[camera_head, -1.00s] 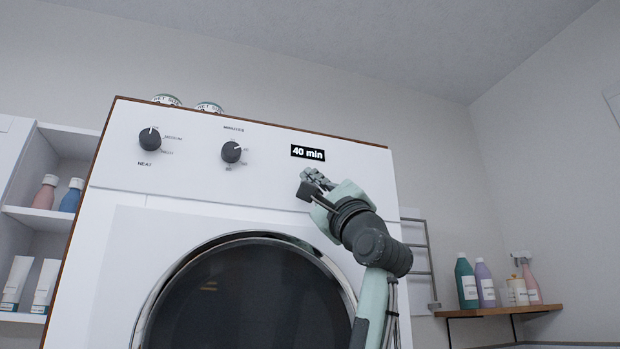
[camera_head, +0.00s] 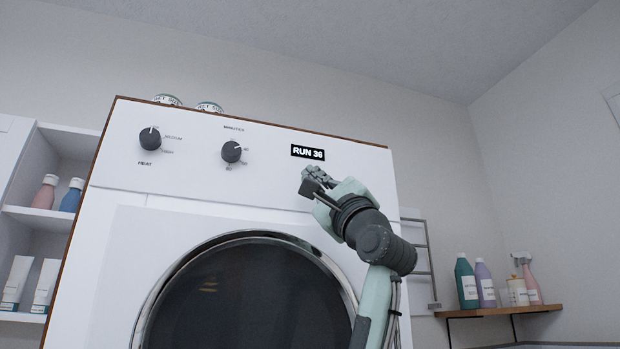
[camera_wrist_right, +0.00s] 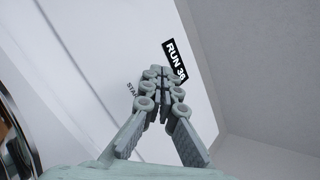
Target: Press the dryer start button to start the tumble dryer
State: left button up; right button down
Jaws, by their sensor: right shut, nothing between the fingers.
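The white tumble dryer (camera_head: 200,195) fills the middle of the head view, with its round dark door (camera_head: 245,300) below the panel. Its black display (camera_head: 308,152) reads "RUN" with a number, and it also shows in the right wrist view (camera_wrist_right: 174,60). My right gripper (camera_head: 312,176) is shut and empty, its fingertips at the panel just below the display. In the right wrist view the fingertips (camera_wrist_right: 155,75) hide the start button. Part of a printed label (camera_wrist_right: 132,90) shows beside them. I cannot tell whether they touch the panel. My left gripper is out of view.
The heat dial (camera_head: 150,138) and minutes dial (camera_head: 231,152) sit left on the panel. Two tins (camera_head: 209,106) stand on the dryer. Shelves with bottles (camera_head: 45,192) are at left; a wooden shelf (camera_head: 500,311) with several bottles and a rail (camera_head: 428,260) are at right.

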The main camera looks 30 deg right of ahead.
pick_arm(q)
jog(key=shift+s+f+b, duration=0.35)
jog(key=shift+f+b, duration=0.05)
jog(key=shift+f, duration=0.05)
pick_arm(e)
jog(key=s+a, duration=0.1)
jog(key=s, duration=0.5)
jog(key=shift+a, duration=0.2)
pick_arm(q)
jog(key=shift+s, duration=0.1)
pick_arm(e)
jog(key=shift+w, duration=0.1)
dwell(0.3)
